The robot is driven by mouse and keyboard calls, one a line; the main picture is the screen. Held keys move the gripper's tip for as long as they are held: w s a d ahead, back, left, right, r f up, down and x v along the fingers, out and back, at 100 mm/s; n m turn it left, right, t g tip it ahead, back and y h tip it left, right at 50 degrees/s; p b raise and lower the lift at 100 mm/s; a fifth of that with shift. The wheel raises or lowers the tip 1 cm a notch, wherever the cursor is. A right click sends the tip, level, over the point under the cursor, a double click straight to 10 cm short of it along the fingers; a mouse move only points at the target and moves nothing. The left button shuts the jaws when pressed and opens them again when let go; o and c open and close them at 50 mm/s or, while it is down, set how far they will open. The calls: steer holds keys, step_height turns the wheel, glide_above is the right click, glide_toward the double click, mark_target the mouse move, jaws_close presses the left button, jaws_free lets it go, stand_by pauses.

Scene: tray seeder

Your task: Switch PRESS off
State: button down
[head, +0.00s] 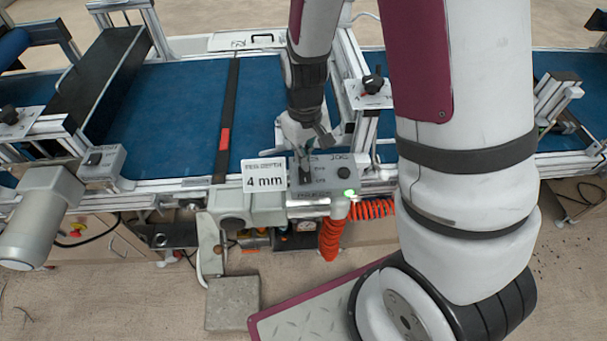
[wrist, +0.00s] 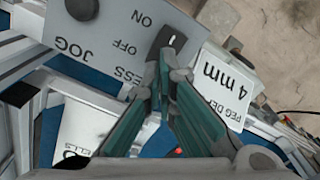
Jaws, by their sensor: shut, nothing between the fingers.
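The grey control box (head: 328,187) sits at the front edge of the machine and also fills the upper left of the wrist view (wrist: 55,35). Its black PRESS switch (wrist: 172,40) has a white mark and stands beside the printed words ON and OFF. I cannot tell surely which word it is set to. The PRESS lettering is partly covered by my fingers. My gripper (wrist: 166,72) is shut and empty, its fingertips right at the switch. Whether they touch it is unclear. In the head view my gripper (head: 304,157) points down at the box.
A black JOG button (head: 344,172) is on the same box, and a green lamp (head: 349,192) glows at its corner. A white "4 mm" peg depth plate (head: 264,173) stands beside it. Blue belts (head: 170,110) and aluminium rails lie behind. Orange coiled hoses (head: 331,238) hang below.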

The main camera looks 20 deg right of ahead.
steer(key=shift+f+b, duration=0.55)
steer(key=shift+f, duration=0.6)
stand_by(0.8)
steer(key=shift+r+p, duration=1.9)
steer(key=shift+r, duration=1.65)
steer(key=shift+r, duration=0.2)
step_height(320, 180, up, 10)
steer(key=t, duration=0.2)
glide_above(306, 178)
steer(key=s+r+m+t, duration=0.1)
steer(key=s+r, duration=0.3)
steer(key=r, duration=0.4)
steer(key=s+r+m+t, duration=0.1)
steer(key=s+r+t, duration=0.1)
steer(key=s+r, duration=0.6)
steer(key=s, duration=0.3)
steer(key=shift+s+d+r+t, duration=0.25)
steer(key=shift+s+t, duration=0.05)
steer(key=shift+s, duration=0.1)
